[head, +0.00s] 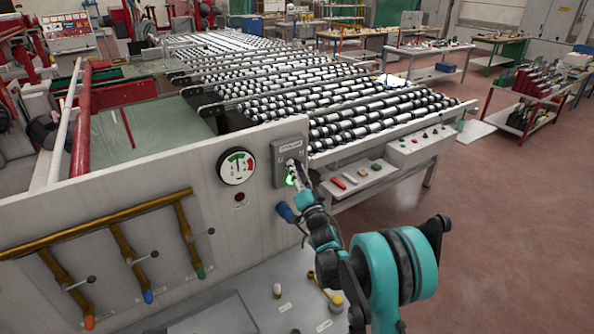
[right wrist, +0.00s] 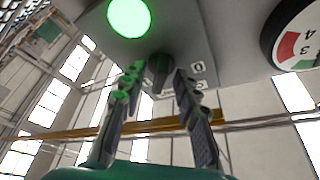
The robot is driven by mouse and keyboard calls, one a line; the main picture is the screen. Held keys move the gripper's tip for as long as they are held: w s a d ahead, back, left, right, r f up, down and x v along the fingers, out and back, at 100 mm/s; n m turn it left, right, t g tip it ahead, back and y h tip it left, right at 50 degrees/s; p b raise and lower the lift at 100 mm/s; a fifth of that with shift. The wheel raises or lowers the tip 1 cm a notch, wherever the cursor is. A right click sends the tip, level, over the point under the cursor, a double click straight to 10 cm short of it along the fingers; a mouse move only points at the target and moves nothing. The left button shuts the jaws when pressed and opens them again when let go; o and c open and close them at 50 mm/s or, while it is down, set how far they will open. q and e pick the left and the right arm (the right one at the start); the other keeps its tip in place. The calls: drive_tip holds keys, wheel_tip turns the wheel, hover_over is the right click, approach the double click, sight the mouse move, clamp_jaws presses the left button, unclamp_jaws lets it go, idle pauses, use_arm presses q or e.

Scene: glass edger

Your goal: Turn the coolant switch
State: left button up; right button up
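The coolant switch box (head: 279,152) is a grey panel with a label, on the upper right of the white machine front in the head view. My right gripper (head: 293,170) is in front of it and hides most of the knob there. In the right wrist view the dark switch knob (right wrist: 160,70) stands between the two fingertips of my right gripper (right wrist: 158,80). The fingers are apart, with a narrow gap on each side of the knob. A green lamp (right wrist: 130,17) is lit on the box, and a "0" mark shows beside the knob. My left gripper is out of view.
A round gauge (head: 238,166) sits left of the switch box. Yellow pipes (head: 110,219) with several valve levers run along the machine front. A roller conveyor (head: 320,95) lies behind. A ledge below holds small items. Open floor (head: 510,230) is at the right.

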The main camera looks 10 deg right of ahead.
clamp_jaws()
drive_tip(key=shift+w+d+n+g+y+b, duration=0.15)
drive_tip(key=shift+n+g+y+b, duration=0.95)
drive_tip(key=shift+n, duration=2.7)
drive_tip(key=shift+s+d+n+g+y+b, duration=0.1)
drive_tip(key=shift+n+g+y+b, duration=0.2)
drive_tip(key=shift+n+y+b, duration=2.6)
drive_tip(key=shift+w+d+n+g+y+p, duration=0.15)
drive_tip(key=shift+n+g+y, duration=0.75)
drive_tip(key=shift+n, duration=3.8)
drive_tip(key=shift+y, duration=0.4)
unclamp_jaws()
drive_tip(key=shift+s, duration=0.1)
